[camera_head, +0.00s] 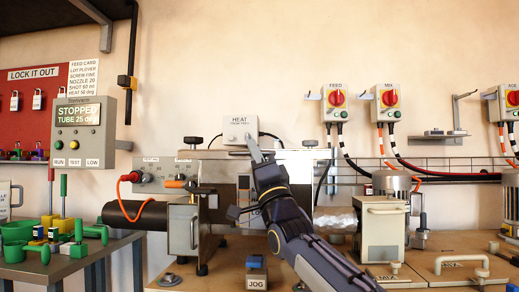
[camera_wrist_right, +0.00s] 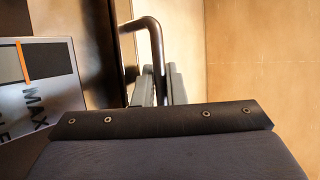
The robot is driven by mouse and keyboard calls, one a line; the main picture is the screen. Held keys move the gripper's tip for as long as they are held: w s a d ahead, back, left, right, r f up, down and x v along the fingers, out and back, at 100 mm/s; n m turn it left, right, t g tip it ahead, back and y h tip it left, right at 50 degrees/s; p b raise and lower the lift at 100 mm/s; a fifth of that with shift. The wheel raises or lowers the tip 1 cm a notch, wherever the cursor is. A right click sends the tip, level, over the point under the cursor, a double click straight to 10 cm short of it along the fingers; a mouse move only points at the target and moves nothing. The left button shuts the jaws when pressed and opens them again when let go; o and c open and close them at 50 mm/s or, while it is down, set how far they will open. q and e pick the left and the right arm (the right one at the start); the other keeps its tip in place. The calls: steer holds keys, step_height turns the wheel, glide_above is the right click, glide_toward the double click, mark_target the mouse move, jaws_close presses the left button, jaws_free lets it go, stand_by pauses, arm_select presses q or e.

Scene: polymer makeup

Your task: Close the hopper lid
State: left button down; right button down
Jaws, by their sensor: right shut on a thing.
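My right gripper (camera_head: 254,150) reaches up in the middle of the head view, in front of a steel housing (camera_head: 300,165). In the right wrist view its fingers (camera_wrist_right: 160,88) are closed around a bent dark metal handle (camera_wrist_right: 147,23), taken to be the hopper lid's. The handle joins a dark upright edge on its left. The lid panel itself is mostly hidden by my arm in the head view, so I cannot tell how far open it is. My left gripper is in neither view.
A steel plate marked MAX (camera_wrist_right: 40,90) lies close left of the gripper in the wrist view. A white HEAT box (camera_head: 240,130) is on the wall behind. A JOG button box (camera_head: 256,272) stands below my arm. A cream box with a handle (camera_head: 383,230) stands right.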

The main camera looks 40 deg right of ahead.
steer(key=shift+w+f, duration=0.15)
steer(key=shift+f, duration=0.25)
steer(key=shift+f, duration=0.1)
steer(key=c, duration=1.8)
jaws_free()
steer(key=s+f, duration=0.1)
steer(key=s, duration=0.4)
steer(key=s+f, duration=0.1)
steer(key=s, duration=0.4)
steer(key=s+a+f+p, duration=0.1)
steer(key=s, duration=0.4)
steer(key=shift+s+f, duration=0.2)
steer(key=shift+f, duration=0.1)
